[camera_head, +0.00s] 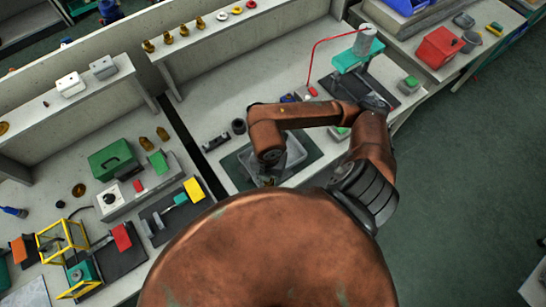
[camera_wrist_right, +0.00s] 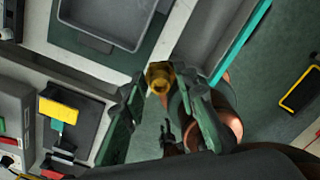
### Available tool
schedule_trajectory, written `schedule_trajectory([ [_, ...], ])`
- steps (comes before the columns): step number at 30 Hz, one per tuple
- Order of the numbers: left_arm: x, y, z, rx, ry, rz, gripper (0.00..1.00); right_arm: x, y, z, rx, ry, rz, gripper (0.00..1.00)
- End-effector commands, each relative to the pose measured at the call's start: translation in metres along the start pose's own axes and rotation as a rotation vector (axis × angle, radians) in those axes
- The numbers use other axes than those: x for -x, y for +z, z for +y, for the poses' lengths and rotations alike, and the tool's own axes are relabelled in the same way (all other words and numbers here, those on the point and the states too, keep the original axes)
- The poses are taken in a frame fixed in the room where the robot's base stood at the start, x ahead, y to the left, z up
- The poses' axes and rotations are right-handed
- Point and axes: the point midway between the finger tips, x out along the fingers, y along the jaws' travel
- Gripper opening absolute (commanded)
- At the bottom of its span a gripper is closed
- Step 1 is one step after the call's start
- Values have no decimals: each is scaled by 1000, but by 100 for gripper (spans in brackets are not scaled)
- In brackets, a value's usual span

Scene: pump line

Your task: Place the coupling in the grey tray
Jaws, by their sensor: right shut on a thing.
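The grey tray (camera_head: 296,151) lies on a dark green mat, on the bench in front of me. It also shows at the top of the right wrist view (camera_wrist_right: 88,40). My right gripper (camera_wrist_right: 160,88) is shut on a brass-coloured coupling (camera_wrist_right: 160,76), seen end-on between its fingers. My left gripper is not identifiable in either view.
A teal stand (camera_head: 357,56) with a grey cylinder and red hose stands behind the tray. Dark round parts (camera_head: 238,126) lie left of it. A green box (camera_head: 113,160) sits on the left bench. A red bin (camera_head: 439,47) stands far right.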

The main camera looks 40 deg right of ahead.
Motion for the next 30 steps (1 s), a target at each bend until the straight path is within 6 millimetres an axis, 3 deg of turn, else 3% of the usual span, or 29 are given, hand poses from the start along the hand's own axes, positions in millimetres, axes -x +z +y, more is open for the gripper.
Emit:
schedule_trajectory([
  [5,1,0,0,0,0,0,40,-3,8,0,-81,-1,-2,3],
  [16,6,-1,0,0,0,1,40,-39,85,29,-85,-3,-3,2],
  [21,6,-2,0,0,0,2,40,-71,108,39,-82,-1,0,2],
  [30,7,-3,0,0,0,3,40,-94,127,46,-77,0,-1,2],
])
